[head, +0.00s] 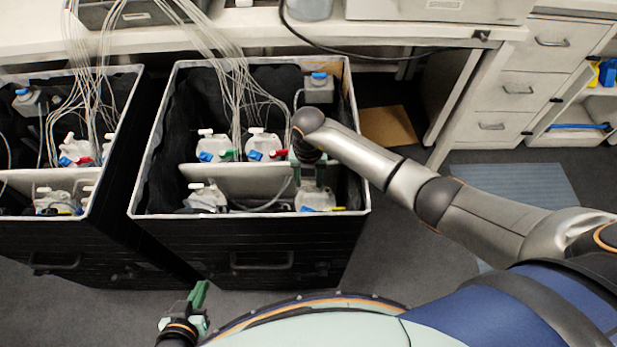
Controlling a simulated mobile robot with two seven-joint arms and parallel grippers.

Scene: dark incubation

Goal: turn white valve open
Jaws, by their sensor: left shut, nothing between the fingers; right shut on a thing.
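The right-hand black box (249,250) holds several clear bottles with coloured valves and caps. A bottle (318,197) with a blue cap stands in its front right compartment. My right gripper (309,183) reaches down over this bottle from above. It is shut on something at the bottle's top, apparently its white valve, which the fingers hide. White valves show on other bottles: back left (206,131), back middle (256,130) and front left (195,186). My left gripper (200,297) is shut and empty, low in front of the box, apart from everything.
A second black box (70,240) with similar bottles stands at the left. Many thin tubes (235,75) run down from the bench (270,30) into both boxes. White drawers (505,92) stand at the right.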

